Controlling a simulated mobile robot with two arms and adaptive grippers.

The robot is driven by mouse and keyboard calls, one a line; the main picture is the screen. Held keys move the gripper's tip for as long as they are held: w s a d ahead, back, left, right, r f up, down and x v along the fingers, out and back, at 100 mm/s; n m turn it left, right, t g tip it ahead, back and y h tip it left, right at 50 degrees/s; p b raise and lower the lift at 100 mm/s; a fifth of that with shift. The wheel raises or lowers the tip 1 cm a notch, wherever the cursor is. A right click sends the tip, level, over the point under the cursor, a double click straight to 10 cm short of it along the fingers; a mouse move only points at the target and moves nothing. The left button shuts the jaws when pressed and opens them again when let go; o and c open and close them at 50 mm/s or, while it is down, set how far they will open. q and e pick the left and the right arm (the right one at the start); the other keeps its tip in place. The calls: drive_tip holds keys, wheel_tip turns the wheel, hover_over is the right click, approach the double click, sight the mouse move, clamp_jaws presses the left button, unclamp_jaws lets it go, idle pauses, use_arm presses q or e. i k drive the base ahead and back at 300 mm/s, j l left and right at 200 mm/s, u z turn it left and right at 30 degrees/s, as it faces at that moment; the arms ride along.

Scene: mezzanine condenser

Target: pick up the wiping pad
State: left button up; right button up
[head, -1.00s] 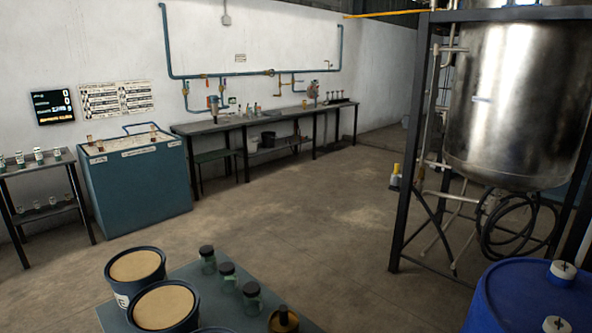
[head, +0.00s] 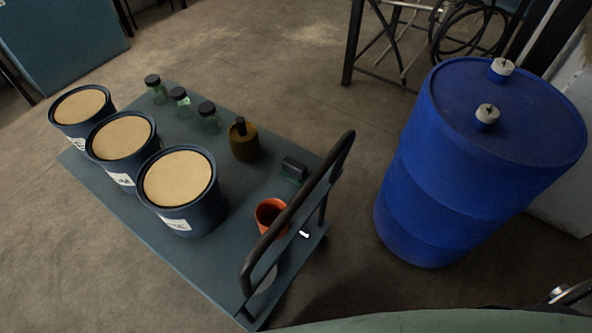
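A small dark block with a green lower edge (head: 294,168) lies on the blue-grey trolley deck in the head view, close behind the black push handle. It looks like the wiping pad, but it is too small to be sure. Nothing is touching it from above. Neither of my grippers can be made out in the head view. A dark and silvery piece at the lower right edge is too cut off to identify.
The trolley (head: 215,255) carries three lidded tubs (head: 178,185), three dark-capped jars (head: 180,100), a brown bottle (head: 244,142) and an orange cup (head: 270,214). Its black handle (head: 300,205) rises at the right end. A blue drum (head: 425,165) stands right of it, with floor between.

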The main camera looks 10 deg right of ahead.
sight(291, 169)
drive_tip(key=i+l+u, duration=0.4)
drive_tip(key=l, duration=0.15)
drive_tip(key=l+u, duration=0.25)
drive_tip(key=i+l+u, duration=0.2)
drive_tip(key=l, duration=0.2)
drive_tip(key=k, duration=0.1)
